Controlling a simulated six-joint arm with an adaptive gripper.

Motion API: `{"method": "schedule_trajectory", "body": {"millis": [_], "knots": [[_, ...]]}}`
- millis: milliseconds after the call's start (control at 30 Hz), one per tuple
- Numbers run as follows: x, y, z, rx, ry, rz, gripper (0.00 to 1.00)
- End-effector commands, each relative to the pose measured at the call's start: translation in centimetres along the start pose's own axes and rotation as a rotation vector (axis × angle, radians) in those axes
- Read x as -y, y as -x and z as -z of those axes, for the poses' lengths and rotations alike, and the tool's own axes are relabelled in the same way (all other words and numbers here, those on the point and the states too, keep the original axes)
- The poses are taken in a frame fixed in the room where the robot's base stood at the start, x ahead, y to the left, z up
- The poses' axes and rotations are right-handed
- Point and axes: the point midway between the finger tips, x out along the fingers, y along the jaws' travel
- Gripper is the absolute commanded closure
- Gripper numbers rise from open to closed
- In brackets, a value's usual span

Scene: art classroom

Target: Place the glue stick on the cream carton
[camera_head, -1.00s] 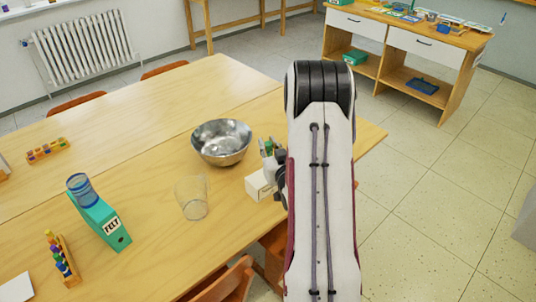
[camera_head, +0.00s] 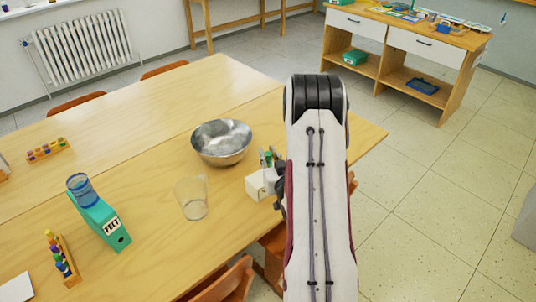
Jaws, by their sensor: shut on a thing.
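A small cream carton (camera_head: 256,187) sits on the wooden table near its right front edge, left of my arm. My gripper (camera_head: 277,179) is at the carton's right side in the picture, largely hidden by my own arm. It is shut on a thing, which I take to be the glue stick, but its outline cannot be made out. I cannot tell whether the held thing touches the carton. Small green and grey upright items (camera_head: 266,157) show just behind the carton, partly covered by the gripper.
A metal bowl (camera_head: 222,142) stands behind and left of the carton. A clear tumbler (camera_head: 192,199) stands to its left. A teal FELT binder box (camera_head: 103,222) lies farther left with a blue-banded clear cup (camera_head: 81,188) on it. Wooden table (camera_head: 150,160) between them is bare.

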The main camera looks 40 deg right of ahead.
Motion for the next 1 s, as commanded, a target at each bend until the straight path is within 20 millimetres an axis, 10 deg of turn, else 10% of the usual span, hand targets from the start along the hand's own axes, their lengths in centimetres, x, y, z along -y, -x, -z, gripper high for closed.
{"method": "schedule_trajectory", "body": {"millis": [233,333,1000], "knots": [[0.00,-0.05,-0.28,0.000,0.000,0.000,1.00],[0.00,-0.04,-0.27,0.000,0.000,0.000,0.67],[-0.03,0.93,-0.04,0.002,0.000,0.000,0.67]]}}
